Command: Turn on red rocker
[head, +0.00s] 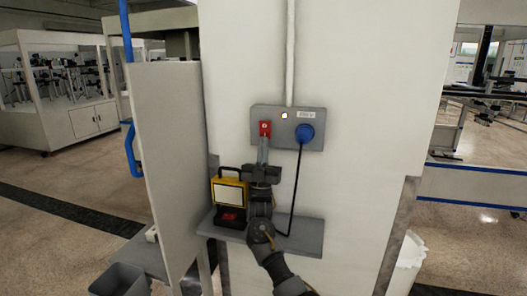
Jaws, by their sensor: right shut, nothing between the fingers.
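The red rocker (265,129) sits at the left of a grey switch box (315,129) on a white column. A small light (284,115) on the box shows bright. My right gripper (263,142) is shut and empty, pointing up with its fingertips right below the rocker, at or close to its lower edge. I cannot tell whether they touch it. The lower part of the rocker may be hidden by the fingertips. My left gripper is not in view.
A blue plug (305,133) with a black cable (296,185) hangs from the box. A yellow and black case (229,192) stands on a grey shelf (306,235) below. A pale panel (163,150) stands at left, and a grey bin (120,281) is at lower left.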

